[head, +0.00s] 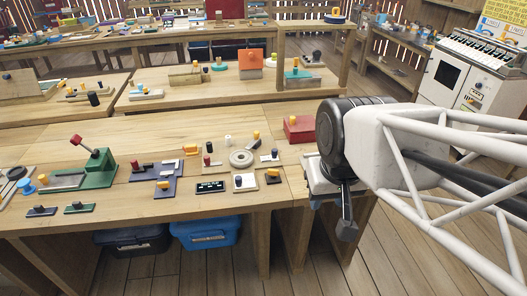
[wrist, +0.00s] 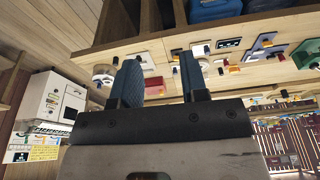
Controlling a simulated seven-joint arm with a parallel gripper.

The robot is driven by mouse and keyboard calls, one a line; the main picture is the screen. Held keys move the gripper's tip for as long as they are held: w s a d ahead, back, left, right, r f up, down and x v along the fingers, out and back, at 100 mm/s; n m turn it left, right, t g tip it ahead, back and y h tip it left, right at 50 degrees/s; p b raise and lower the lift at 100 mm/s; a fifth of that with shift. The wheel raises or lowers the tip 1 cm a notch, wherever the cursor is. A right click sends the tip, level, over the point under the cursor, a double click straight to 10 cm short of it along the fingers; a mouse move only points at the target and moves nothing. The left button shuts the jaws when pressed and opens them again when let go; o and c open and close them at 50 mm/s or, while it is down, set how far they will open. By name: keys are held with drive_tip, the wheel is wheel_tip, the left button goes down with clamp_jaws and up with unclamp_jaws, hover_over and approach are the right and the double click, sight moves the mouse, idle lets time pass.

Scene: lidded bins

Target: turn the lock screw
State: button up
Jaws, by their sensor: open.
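My gripper (head: 346,228) hangs at the front right edge of the workbench, pointing down. In the wrist view my gripper (wrist: 159,72) shows two dark ribbed fingers set well apart, with nothing held between them. I cannot tell which fitting is the lock screw. Small knobbed fittings stand on the bench to the left of my gripper. My gripper touches none of these.
A green block with a red-tipped lever (head: 97,170) stands at the bench's left. More benches with fittings stand behind. A white machine (head: 465,80) is at the back right. Open floor lies front right.

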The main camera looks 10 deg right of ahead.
drive_tip(key=w+f+m+y, duration=0.15)
drive_tip(key=w+m, duration=0.35)
drive_tip(key=w, duration=0.7)
drive_tip(key=m+g+y, duration=0.1)
drive_tip(key=m+y, duration=0.2)
drive_tip(key=m, duration=1.3)
hover_over(273, 170)
drive_tip(key=s+d, duration=0.1)
drive_tip(key=d, duration=0.2)
wheel_tip(273, 170, down, 24)
drive_tip(key=r, duration=0.1)
drive_tip(key=shift+f, duration=0.55)
drive_tip(key=shift+a+f, duration=0.1)
drive_tip(key=shift+x, duration=3.8)
clamp_jaws()
